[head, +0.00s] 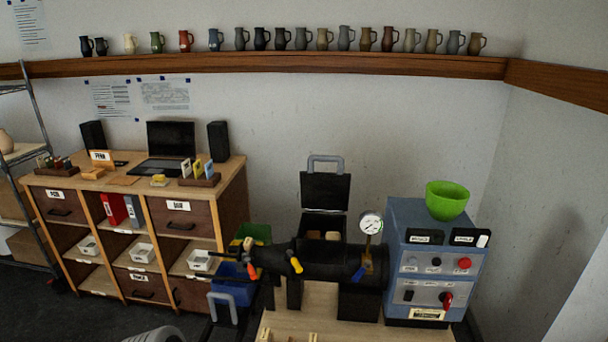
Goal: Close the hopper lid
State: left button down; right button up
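The hopper (322,228) is a black open box on top of a black horizontal barrel machine (340,262), in the lower middle of the head view. Light brown lumps show inside its mouth. Its lid (325,191) is a black panel standing upright at the back of the hopper, so the hopper is open. A grey loop handle (325,158) sticks up from the top of the lid. Neither of my grippers can be made out, and nothing is touching the lid.
A blue-grey control cabinet (434,262) with a green bowl (447,200) on top stands right of the machine. A round gauge (370,222) rises between hopper and cabinet. A wooden table (350,332) is in front. A blue bin (235,284) stands at left, near the wooden shelf unit (228,205).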

aim_at(320, 191)
jog(key=k, duration=1.35)
jog(key=u, duration=1.45)
jog(key=i, duration=5.8)
jog(key=z, duration=4.4)
jog(key=i, duration=1)
jog(key=z, duration=0.05)
